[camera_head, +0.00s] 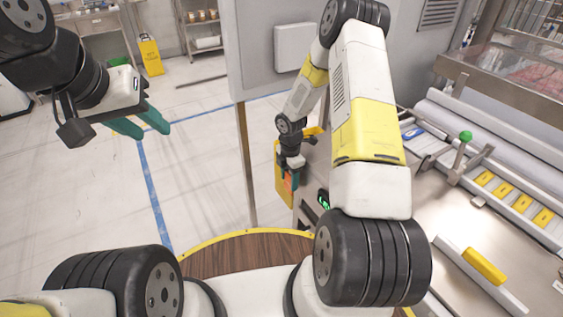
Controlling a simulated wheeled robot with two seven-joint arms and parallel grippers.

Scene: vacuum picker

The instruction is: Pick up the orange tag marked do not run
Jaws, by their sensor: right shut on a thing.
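My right gripper (293,176) is at the centre, beside the left side of the metal machine. Its teal fingers are small in the picture and partly hidden by the wrist. It is shut on a small orange piece, which looks like the orange tag (288,183); any writing on it is too small to read. A yellow-orange panel (282,199) shows right behind and below the fingers. I cannot tell whether the tag touches it. My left gripper (151,130) is at the upper left, open and empty over the floor, its two teal fingers apart.
The machine's metal top (450,215) fills the right, with a green-knobbed lever (465,137), several yellow packs (503,189) and a yellow handle (484,266). A grey cabinet stands behind. A yellow floor sign (150,56) stands far left. The floor at left is clear.

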